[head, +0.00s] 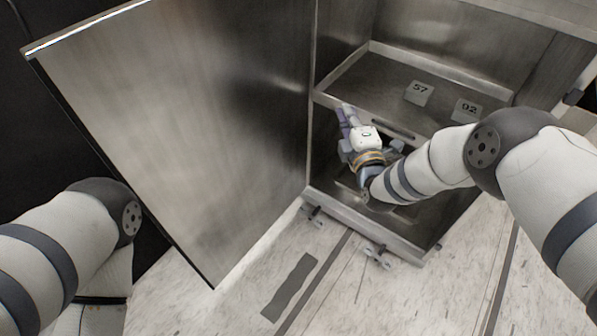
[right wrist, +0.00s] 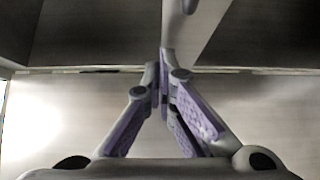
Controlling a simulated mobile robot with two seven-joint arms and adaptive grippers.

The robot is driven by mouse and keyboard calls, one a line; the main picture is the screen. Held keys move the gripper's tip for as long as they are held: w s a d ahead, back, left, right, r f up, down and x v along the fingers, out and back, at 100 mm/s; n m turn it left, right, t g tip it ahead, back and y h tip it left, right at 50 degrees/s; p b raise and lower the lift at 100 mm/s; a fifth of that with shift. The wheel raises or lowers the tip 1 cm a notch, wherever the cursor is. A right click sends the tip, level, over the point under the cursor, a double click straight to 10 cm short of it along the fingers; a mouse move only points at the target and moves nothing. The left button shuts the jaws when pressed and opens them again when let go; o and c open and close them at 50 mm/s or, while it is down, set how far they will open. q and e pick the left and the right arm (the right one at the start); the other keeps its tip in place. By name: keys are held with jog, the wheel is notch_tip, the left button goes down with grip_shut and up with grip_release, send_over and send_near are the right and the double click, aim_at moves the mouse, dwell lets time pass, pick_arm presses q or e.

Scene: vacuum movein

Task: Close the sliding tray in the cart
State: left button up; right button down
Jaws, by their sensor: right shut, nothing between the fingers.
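The sliding tray (head: 335,97) is a grey metal drawer in the upper part of the cart (head: 311,160). Its front has a dark slot-like handle (head: 393,128). Two grey blocks marked 57 (head: 418,92) and 02 (head: 466,109) lie in it. My right gripper (head: 345,108) is at the left end of the tray's front; contact cannot be told. In the right wrist view its purple-padded fingers (right wrist: 165,85) meet with nothing between them, near a pale metal edge (right wrist: 207,25). My left gripper is out of view; only its arm shows at lower left.
The cart's large metal door (head: 190,130) stands open to the left. Below the tray is an open dark compartment, partly hidden by my right arm. The cart stands on casters (head: 378,255) on a pale floor (head: 340,300), which is mostly clear in front.

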aim_at(357, 108)
jog(key=w+d+b, duration=0.1)
jog(key=w+d, duration=0.1)
jog(key=w, duration=0.1)
jog(key=shift+w+d+f+b, duration=0.1)
jog(key=shift+w+d+b, duration=0.05)
jog(key=shift+b, duration=0.25)
jog(key=shift+w+d+r, duration=0.2)
jog(key=shift+w+r, duration=0.05)
jog(key=shift+r, duration=0.1)
